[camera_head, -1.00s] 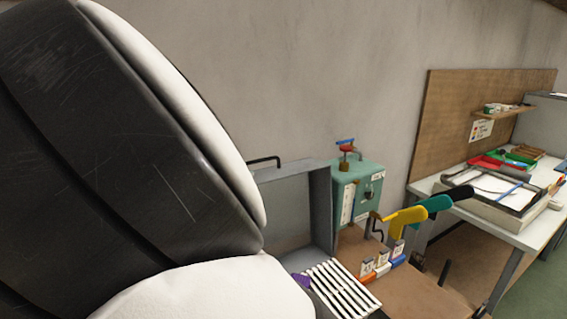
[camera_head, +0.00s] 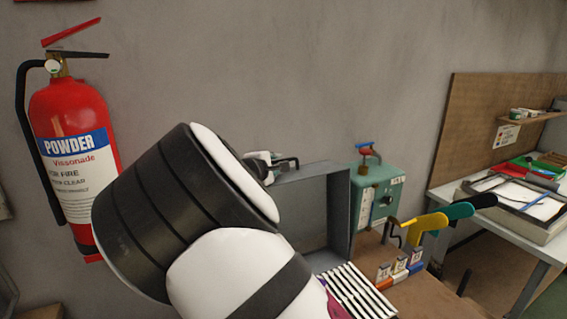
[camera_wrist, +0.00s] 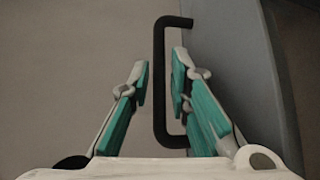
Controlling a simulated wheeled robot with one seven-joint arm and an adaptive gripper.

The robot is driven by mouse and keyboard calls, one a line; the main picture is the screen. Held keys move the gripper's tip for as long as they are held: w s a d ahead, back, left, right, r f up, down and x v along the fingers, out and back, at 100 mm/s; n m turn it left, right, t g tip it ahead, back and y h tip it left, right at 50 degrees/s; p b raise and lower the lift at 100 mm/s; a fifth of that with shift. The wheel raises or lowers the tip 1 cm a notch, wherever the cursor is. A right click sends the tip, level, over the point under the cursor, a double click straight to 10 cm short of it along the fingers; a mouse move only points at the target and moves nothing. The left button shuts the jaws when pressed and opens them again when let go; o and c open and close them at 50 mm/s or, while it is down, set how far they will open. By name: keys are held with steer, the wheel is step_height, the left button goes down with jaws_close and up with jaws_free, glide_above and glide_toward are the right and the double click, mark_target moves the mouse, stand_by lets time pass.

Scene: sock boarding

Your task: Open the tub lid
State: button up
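The grey tub lid (camera_head: 308,212) stands upright against the wall side in the head view, with a black bar handle (camera_head: 291,162) at its top edge. The tub below it is mostly hidden by my arm. My gripper (camera_head: 264,160) is just left of the handle in the head view, largely hidden behind my arm. In the wrist view my gripper (camera_wrist: 160,88) is open, its teal-padded fingers on either side of the handle (camera_wrist: 159,100). The bar lies nearer the right finger; contact cannot be told. The lid (camera_wrist: 232,70) fills the right side there.
A red fire extinguisher (camera_head: 70,130) hangs on the wall at left.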

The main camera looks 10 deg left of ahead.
steer(key=shift+x, duration=0.85)
steer(key=shift+c, duration=0.3)
jaws_close()
